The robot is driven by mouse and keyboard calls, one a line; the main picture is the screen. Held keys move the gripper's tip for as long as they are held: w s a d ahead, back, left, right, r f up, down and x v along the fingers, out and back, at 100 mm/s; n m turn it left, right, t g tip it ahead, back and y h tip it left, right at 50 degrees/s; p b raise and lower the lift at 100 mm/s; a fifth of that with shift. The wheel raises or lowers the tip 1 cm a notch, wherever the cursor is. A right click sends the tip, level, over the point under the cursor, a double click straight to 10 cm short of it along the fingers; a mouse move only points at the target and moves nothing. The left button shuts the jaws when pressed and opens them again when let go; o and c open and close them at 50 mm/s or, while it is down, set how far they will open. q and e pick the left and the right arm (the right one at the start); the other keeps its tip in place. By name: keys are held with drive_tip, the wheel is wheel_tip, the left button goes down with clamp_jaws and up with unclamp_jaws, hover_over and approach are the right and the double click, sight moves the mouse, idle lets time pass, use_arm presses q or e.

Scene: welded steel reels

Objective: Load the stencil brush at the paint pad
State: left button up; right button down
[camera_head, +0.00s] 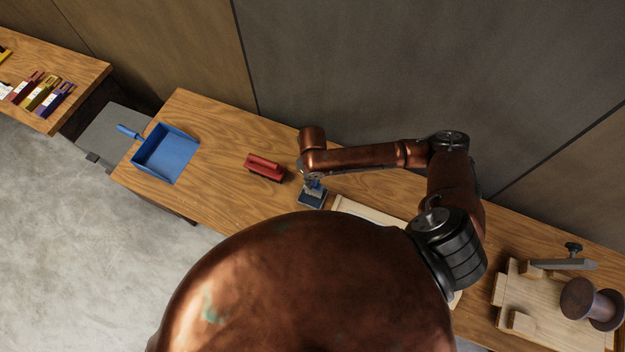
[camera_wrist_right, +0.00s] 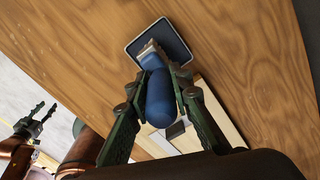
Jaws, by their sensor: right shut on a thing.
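The stencil brush has a rounded blue handle (camera_wrist_right: 160,98) and a pale ferrule. My right gripper (camera_wrist_right: 156,85) is shut on the handle. The paint pad (camera_wrist_right: 172,38) is a dark square with a light rim, and the brush's head end overlaps it in the wrist view; the bristle tip is hard to see, so I cannot tell whether it touches. In the head view, my right gripper (camera_head: 313,183) is directly at the pad (camera_head: 311,199) on the bench. My left gripper (camera_wrist_right: 36,122) shows only in the wrist view, open and empty, away from the bench.
A red-handled brush (camera_head: 264,167) and a blue dustpan (camera_head: 165,153) lie left of the pad on the wooden bench (camera_head: 225,130). A pale board (camera_head: 365,211) lies right of it. A wooden fixture with a reel (camera_head: 592,303) stands far right. My arm hides part of the bench.

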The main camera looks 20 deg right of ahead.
drive_tip(key=shift+w+r+p, duration=0.1)
drive_tip(key=shift+r+p, duration=1.15)
drive_tip(key=shift+r, duration=0.3)
drive_tip(key=shift+r+p, duration=0.8)
drive_tip(key=shift+r, duration=0.3)
drive_tip(key=shift+f, duration=0.1)
